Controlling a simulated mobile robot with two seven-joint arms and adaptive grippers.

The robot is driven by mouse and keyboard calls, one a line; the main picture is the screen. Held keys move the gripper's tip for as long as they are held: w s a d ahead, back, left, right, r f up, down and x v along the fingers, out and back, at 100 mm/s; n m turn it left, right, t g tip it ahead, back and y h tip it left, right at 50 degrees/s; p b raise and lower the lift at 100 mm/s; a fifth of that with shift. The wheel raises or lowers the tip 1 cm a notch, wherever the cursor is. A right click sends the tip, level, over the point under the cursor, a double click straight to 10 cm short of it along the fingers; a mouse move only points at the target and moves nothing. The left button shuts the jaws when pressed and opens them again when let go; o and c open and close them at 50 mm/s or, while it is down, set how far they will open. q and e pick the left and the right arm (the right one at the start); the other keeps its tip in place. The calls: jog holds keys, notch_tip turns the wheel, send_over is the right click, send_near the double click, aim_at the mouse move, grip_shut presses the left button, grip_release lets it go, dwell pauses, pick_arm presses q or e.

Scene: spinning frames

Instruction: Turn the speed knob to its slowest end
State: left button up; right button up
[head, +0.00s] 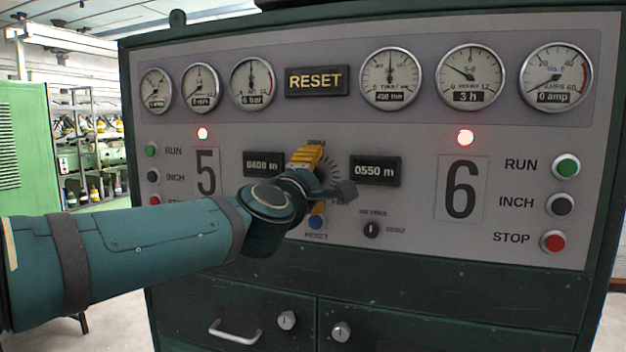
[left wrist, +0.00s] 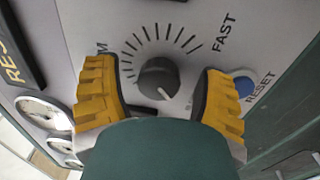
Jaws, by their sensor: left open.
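The speed knob (left wrist: 158,77) is a dark round knob on the grey panel in the left wrist view. Its short white mark points down and slightly right, away from the fan of tick marks (left wrist: 160,40). The word FAST (left wrist: 223,33) is printed to the upper right. My left gripper (left wrist: 160,82) is open, with one yellow finger on each side of the knob and gaps between. In the head view my left gripper (head: 312,184) is in front of the dial and hides the knob. The slow-end label cannot be made out. My right gripper is not in view.
A blue RESET button (left wrist: 243,86) is just beyond the right finger in the wrist view. A small black switch (head: 371,230) is right of the gripper in the head view. Displays (head: 375,170), gauges and RUN, INCH and STOP buttons (head: 553,241) fill the panel. Drawers are below.

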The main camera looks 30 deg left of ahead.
pick_arm(q)
jog(key=r+v, duration=0.1)
jog(key=v, duration=1.1)
jog(key=shift+f, duration=0.5)
